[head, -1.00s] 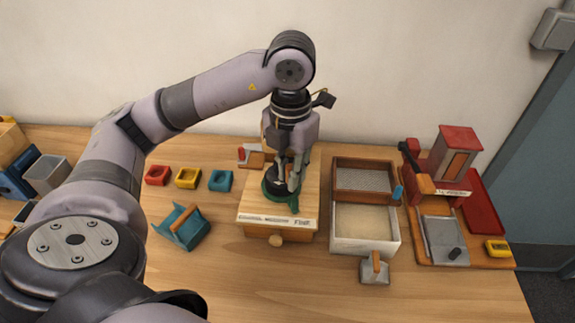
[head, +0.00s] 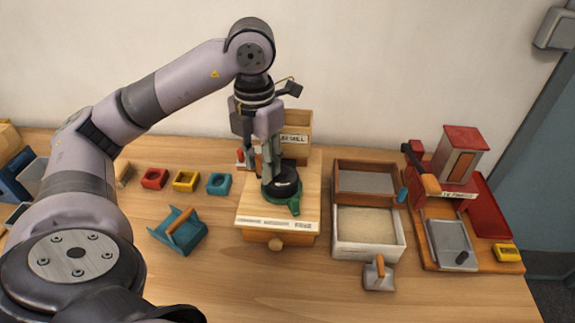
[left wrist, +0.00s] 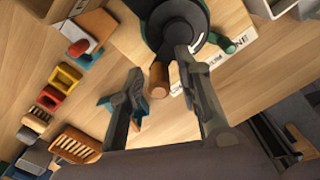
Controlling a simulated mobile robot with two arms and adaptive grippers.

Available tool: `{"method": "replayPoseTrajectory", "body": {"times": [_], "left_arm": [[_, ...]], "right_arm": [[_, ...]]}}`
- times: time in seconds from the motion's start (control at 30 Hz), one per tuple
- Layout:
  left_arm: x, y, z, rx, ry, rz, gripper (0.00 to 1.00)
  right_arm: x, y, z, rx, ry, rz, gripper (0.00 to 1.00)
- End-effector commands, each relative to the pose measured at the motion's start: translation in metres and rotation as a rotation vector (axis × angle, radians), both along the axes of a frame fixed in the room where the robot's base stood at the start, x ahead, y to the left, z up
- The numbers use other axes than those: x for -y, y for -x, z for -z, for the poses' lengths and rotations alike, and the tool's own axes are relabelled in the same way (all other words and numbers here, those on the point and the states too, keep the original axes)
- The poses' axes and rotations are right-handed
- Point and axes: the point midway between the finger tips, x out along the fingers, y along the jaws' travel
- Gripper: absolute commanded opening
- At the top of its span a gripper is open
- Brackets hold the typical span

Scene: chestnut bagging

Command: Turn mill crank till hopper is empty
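The mill (head: 280,212) is a pale wooden block with a knobbed drawer front, a green ring and a dark round hopper (head: 288,181) on top. The hopper also shows at the top of the left wrist view (left wrist: 178,22); I cannot tell what is inside it. A brown wooden crank handle (left wrist: 159,78) stands beside the hopper in the left wrist view. My left gripper (head: 267,177) points down at the hopper's left side. Its fingers are apart (left wrist: 158,64), with the handle between them and a gap on the left finger's side. My right gripper is out of view.
Red (head: 154,179), yellow (head: 186,180) and teal (head: 219,183) small blocks and a teal handled tool (head: 179,231) lie to the left. A wooden box (head: 297,121) stands behind the mill. Two trays (head: 336,246) and a red-topped device (head: 459,139) are right.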

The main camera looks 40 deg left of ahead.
Motion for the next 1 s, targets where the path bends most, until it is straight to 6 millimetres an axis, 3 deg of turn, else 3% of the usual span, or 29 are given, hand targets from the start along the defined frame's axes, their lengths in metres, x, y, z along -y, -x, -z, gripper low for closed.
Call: {"method": "replayPoseTrajectory", "body": {"times": [0.43,1.0], "left_arm": [[0.000,0.000,-0.005,-0.001,0.000,0.000,0.38],[0.000,0.000,-0.062,-0.001,0.000,0.000,0.38]], "right_arm": [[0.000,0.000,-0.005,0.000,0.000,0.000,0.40],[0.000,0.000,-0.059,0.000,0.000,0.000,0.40]]}}
